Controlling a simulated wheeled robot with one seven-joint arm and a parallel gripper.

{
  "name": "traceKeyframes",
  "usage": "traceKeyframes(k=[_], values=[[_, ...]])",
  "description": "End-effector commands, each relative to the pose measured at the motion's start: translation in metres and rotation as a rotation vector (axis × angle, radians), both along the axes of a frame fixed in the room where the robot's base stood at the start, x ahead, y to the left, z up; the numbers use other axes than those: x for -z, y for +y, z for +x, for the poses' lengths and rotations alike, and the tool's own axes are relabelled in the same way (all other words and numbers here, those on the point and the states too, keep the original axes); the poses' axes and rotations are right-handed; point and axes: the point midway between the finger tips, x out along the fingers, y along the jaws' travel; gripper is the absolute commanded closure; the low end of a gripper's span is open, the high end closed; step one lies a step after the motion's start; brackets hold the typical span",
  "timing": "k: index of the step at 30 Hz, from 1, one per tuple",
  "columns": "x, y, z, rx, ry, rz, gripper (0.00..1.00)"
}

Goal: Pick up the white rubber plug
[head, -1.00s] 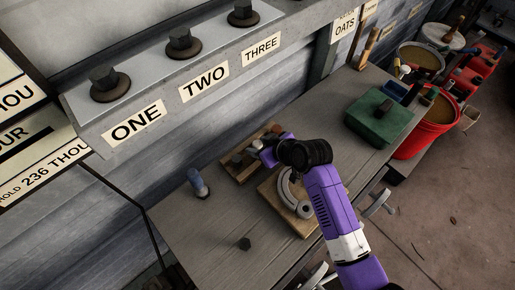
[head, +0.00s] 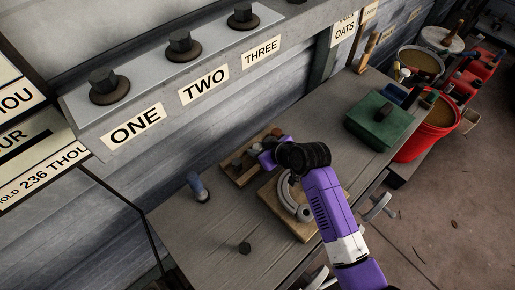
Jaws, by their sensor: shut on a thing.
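My gripper (head: 267,158) is purple and small in the head view. It is at the right side of a shallow wooden tray (head: 238,181) on the bench. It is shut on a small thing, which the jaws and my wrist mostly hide. Several small grey, brown and dark pieces (head: 238,164) sit in the tray just left of the jaws. I cannot make out for certain which piece is the white rubber plug, nor whether the held thing is clear of the tray.
A wooden board (head: 304,230) with a grey horseshoe (head: 288,200) lies under my arm. A green box (head: 376,129) and red bucket (head: 432,137) are at right. The bench's front left is clear.

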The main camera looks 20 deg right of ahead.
Motion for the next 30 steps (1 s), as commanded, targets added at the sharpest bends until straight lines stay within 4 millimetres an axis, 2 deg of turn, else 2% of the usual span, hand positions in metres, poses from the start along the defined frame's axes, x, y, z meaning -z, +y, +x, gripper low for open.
traceKeyframes(k=[30], values=[[-0.028, 0.0, 0.0, 0.0, -0.001, 0.0, 1.0]])
